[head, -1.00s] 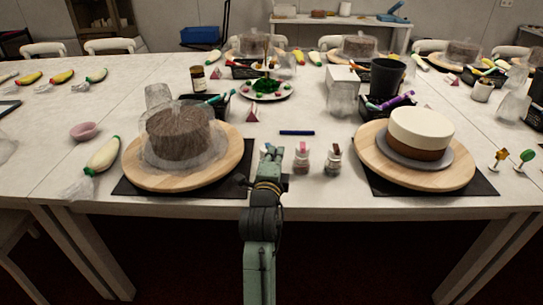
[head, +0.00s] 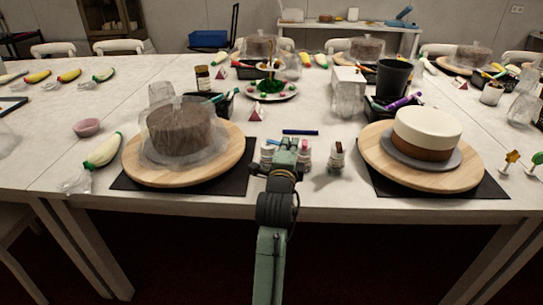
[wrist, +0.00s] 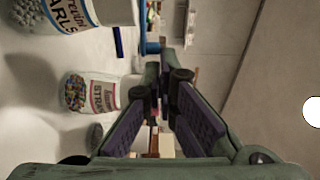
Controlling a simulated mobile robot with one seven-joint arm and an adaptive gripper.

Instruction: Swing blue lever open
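I cannot identify the blue lever with certainty. A tilted light-blue piece (head: 402,16) stands on the back table at the upper right of the head view, too small to make out. My gripper (head: 288,148) is over the front edge of the near table, among the sprinkle jars and far from that piece. In the wrist view, the two purple-padded fingers (wrist: 161,92) stand apart with a narrow gap and nothing held between them. A small blue patch (wrist: 151,47) shows beyond the fingertips; I cannot tell what it is.
Sprinkle jars (head: 337,157) stand beside my gripper; one shows close in the wrist view (wrist: 88,92). A blue stick (head: 300,132) lies just beyond. Wooden turntables carry a wrapped brown cake (head: 178,131) at left and a cream-topped cake (head: 427,134) at right. The long table lies before the back table (head: 345,24).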

